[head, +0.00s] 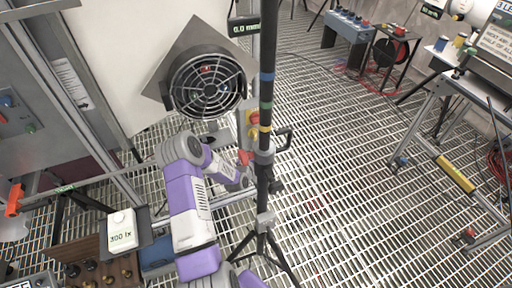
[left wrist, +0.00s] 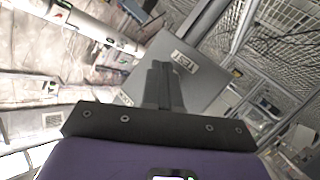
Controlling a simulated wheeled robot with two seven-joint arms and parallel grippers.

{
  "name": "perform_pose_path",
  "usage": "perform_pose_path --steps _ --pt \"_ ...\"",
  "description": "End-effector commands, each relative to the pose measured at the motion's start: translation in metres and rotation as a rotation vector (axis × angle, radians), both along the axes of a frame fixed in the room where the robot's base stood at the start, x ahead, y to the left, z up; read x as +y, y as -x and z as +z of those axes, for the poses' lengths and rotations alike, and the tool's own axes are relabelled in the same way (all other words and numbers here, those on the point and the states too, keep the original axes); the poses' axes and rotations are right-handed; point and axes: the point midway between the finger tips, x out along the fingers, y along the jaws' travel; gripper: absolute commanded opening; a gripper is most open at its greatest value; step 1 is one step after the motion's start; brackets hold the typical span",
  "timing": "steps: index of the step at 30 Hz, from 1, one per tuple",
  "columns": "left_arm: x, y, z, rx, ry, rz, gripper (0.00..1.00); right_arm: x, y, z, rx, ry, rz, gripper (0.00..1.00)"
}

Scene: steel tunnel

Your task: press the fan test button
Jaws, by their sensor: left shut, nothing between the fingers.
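My left gripper (left wrist: 160,68) is shut and empty, its fingertips over a grey box (left wrist: 205,85) with a label reading TEST (left wrist: 184,62). The fingers cover part of the box face, and I see no button there; I cannot tell whether the tips touch it. In the head view my purple and white left arm bends toward a black pole stand (head: 266,80); its fingers are hard to make out there. A round fan (head: 206,84) with a dark grille stands just left of the pole. A yellow and red fitting (head: 253,120) sits beside the pole. My right gripper is not in view.
A white meter reading 300 lx (head: 121,232) stands at lower left near a wooden rack (head: 95,262). A grey cabinet (head: 35,110) is at left. A metal frame bench (head: 450,90) is at right. The grating floor (head: 340,150) between is mostly clear.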

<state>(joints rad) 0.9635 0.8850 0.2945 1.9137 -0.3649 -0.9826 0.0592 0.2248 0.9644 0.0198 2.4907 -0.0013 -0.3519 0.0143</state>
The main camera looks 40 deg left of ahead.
Motion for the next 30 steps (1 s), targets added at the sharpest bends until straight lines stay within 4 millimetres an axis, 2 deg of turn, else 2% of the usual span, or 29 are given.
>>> perform_pose_path --steps 13,30 --pt "-0.007 0.004 0.000 0.000 0.001 -0.001 0.00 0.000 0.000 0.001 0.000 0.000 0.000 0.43" --pt "-0.055 0.028 0.000 0.001 0.001 -0.002 0.00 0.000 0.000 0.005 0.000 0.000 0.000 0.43"
